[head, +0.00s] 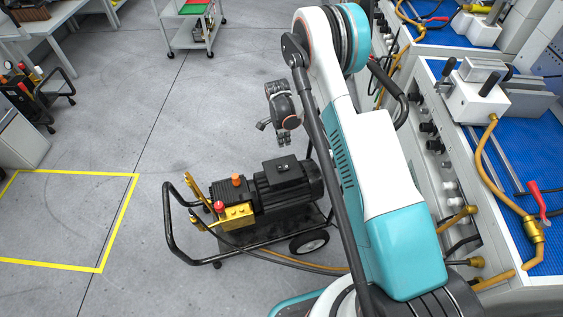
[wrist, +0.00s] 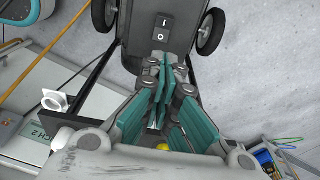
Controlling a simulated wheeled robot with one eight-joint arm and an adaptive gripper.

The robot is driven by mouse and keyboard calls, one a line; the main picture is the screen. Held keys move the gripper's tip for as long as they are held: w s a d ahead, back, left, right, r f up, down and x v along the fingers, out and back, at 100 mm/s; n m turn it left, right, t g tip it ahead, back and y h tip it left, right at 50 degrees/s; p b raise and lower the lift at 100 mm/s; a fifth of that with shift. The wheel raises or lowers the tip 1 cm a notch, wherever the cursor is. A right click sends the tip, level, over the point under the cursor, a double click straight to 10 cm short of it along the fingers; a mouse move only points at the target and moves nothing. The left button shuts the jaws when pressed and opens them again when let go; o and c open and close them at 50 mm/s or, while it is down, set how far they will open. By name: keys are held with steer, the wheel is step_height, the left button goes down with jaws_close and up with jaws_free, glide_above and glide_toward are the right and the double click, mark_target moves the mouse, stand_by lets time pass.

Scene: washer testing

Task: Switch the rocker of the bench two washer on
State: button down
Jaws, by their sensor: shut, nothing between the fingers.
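The washer (head: 275,190) is a black motor with a yellow pump on a wheeled cart, standing on the floor beside the workbench. Its rocker (wrist: 163,31), marked I and O, shows in the wrist view on a dark box atop the motor. I cannot tell which side is pressed in. My gripper (head: 276,132) hangs above the far end of the motor in the head view. In the wrist view its teal-padded fingers (wrist: 164,68) are shut and empty, with the tips just below the rocker in the picture and apparently apart from it.
A workbench (head: 455,215) with valves and hoses runs along the right. A label ending in "CH 2" (wrist: 36,128) shows in the wrist view. The cart's black handle (head: 172,230) rises at its left. Open floor (head: 110,130) lies left of it, with a yellow-taped square (head: 103,270).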

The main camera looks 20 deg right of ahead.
steer(key=shift+f, duration=0.1)
steer(key=b, duration=0.4)
glide_above(282, 167)
steer(key=d, duration=0.2)
steer(key=f, duration=0.9)
steer(key=shift+a+f, duration=0.25)
steer(key=shift+f, duration=0.15)
steer(key=shift+s+a+f+b, duration=0.1)
steer(key=shift+a+f+b, duration=0.2)
steer(key=shift+f, duration=0.3)
steer(key=shift+a+f+b, duration=0.25)
steer(key=shift+f, duration=0.3)
steer(key=shift+a+f+b, duration=0.3)
steer(key=shift+a+f, duration=0.05)
steer(key=shift+f, duration=0.25)
